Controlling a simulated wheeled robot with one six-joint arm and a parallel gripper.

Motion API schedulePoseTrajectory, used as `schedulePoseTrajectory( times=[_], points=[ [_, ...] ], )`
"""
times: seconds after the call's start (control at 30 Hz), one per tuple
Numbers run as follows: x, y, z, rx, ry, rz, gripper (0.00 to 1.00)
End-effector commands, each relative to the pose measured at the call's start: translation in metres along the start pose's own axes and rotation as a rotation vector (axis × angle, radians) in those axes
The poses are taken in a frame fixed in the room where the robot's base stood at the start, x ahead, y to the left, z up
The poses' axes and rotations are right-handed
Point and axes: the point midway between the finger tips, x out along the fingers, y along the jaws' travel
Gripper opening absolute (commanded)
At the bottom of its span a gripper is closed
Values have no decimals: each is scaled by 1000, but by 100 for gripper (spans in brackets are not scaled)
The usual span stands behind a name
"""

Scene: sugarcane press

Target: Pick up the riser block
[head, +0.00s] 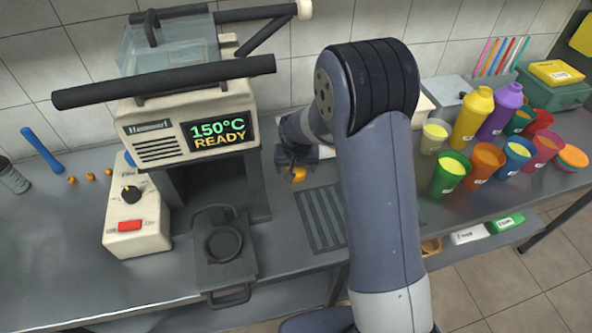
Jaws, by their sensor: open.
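My arm reaches down over the counter from the right of centre. My gripper (291,160) is at its far end, low, just right of the press. It is open, but its fingers are dark, small and partly hidden by my own wrist. A small orange piece (299,174) shows right at the fingertips; I cannot tell whether it touches them. A pale flat surface (325,151) shows behind the gripper, mostly covered by my arm. I cannot make out for certain which thing is the riser block; it may be hidden behind my arm or gripper.
The press (190,120), reading 150°C READY, stands left of my gripper, with its control box (135,215) beside it. A slotted drain (322,218) lies in front. Several colourful cups and bottles (472,115) crowd the right side. The far left counter holds a blue stick (42,149).

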Motion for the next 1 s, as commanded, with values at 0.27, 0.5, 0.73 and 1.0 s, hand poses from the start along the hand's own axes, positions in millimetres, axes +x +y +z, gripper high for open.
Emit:
schedulePoseTrajectory(
  times=[0.27,0.5,0.73,1.0],
  points=[
    [8,0,0,0,0,0,79],
    [7,0,0,0,1,0,66],
    [7,0,0,0,1,0,48],
    [7,0,0,0,1,-1,31]
  ],
)
